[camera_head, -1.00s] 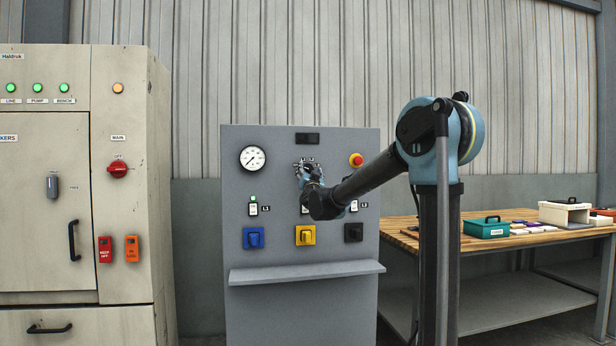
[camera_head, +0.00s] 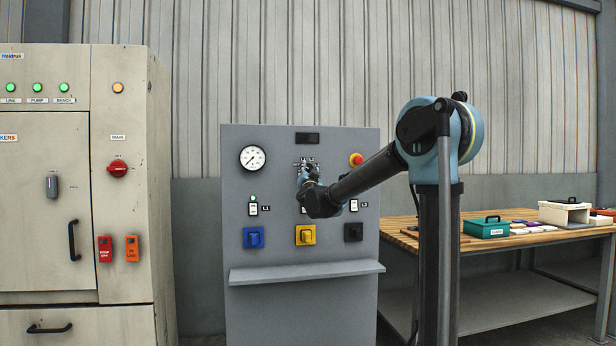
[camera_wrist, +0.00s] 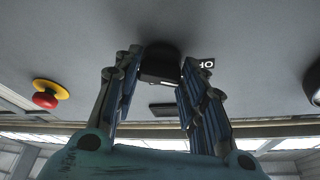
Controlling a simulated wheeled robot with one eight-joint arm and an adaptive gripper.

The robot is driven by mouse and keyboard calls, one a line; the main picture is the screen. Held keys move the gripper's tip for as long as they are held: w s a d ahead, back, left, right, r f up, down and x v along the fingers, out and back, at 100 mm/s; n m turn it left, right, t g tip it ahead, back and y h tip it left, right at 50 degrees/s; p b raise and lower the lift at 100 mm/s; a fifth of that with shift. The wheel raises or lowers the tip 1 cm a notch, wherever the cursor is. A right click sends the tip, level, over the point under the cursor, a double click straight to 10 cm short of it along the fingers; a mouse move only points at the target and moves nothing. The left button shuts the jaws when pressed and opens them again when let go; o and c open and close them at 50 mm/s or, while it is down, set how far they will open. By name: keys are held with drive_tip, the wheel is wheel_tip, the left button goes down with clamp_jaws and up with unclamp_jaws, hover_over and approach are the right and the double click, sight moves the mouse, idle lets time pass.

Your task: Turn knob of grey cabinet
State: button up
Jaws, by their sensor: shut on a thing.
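The grey cabinet (camera_head: 340,243) stands in the middle of the head view, its front panel facing me. My gripper (camera_head: 307,170) is at its upper middle and covers the knob there. In the wrist view the black knob (camera_wrist: 160,64) sits between the two fingers of my gripper (camera_wrist: 160,72), which is shut on it. A small white label with partly legible letters (camera_wrist: 207,63) is beside the knob. The knob's exact angle is hard to tell.
The panel also has a gauge (camera_head: 253,157), a red stop button (camera_head: 356,159), blue (camera_head: 254,237), yellow (camera_head: 305,235) and black (camera_head: 353,232) switches, and a shelf (camera_head: 305,271). A beige cabinet (camera_head: 120,220) stands left, a wooden workbench (camera_head: 490,243) right.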

drive_tip(key=m+h, duration=0.1)
drive_tip(key=m, duration=0.1)
drive_tip(key=m+h, duration=0.1)
drive_tip(key=m, duration=0.2)
drive_tip(key=shift+a+r+g+h, duration=0.1)
drive_tip(key=shift+r+g+h, duration=0.05)
drive_tip(key=shift+g+h, duration=0.2)
drive_tip(key=shift+m+g+h, duration=0.45)
drive_tip(key=shift+m+g, duration=0.1)
drive_tip(key=shift+m, duration=1.55)
drive_tip(key=shift+s+m, duration=0.1)
drive_tip(key=shift+m, duration=0.2)
drive_tip(key=o, duration=1.1)
drive_tip(key=shift+c, duration=0.2)
drive_tip(key=s+f, duration=0.2)
drive_tip(key=s, duration=0.9)
drive_tip(key=shift+s+a, duration=0.3)
drive_tip(key=shift+a, duration=0.15)
